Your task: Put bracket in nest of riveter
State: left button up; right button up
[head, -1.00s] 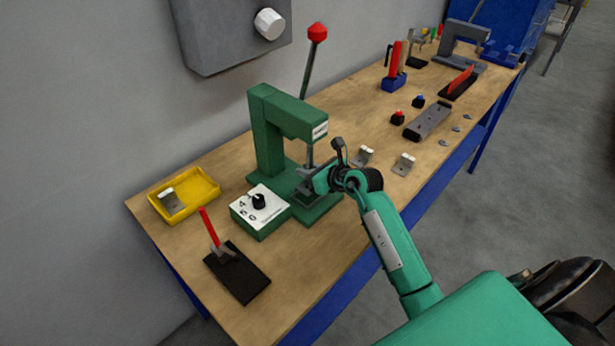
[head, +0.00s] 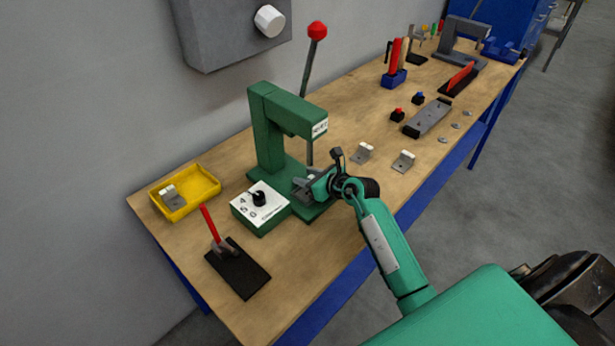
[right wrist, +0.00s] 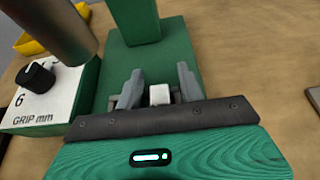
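The green riveter (head: 265,135) stands on the bench, its column, arm and base plate upright. My right gripper (head: 306,186) is low at the riveter's base, under the ram. In the right wrist view its two grey fingers (right wrist: 160,82) stand apart, on either side of a small white-topped piece (right wrist: 160,95), which looks like a bracket. Narrow gaps show beside the white top. The nest itself is largely hidden by the gripper, so I cannot tell how the bracket is seated. My left gripper is not in view.
A grip dial box (head: 261,209) adjoins the riveter base. A yellow tray (head: 205,185) holds a bracket. Two loose brackets (head: 403,161) lie to the right. A red-handled tool on a black pad (head: 238,272) lies in front. A red-knobbed lever (head: 316,31) rises behind.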

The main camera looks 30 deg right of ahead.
jog(key=shift+r, duration=0.1)
jog(key=shift+s+r, duration=0.1)
jog(key=b+v, duration=0.1)
jog(key=v, duration=1)
jog(key=shift+b, duration=0.4)
jog(key=shift+s+d+r, duration=0.15)
jog(key=shift+s, duration=0.15)
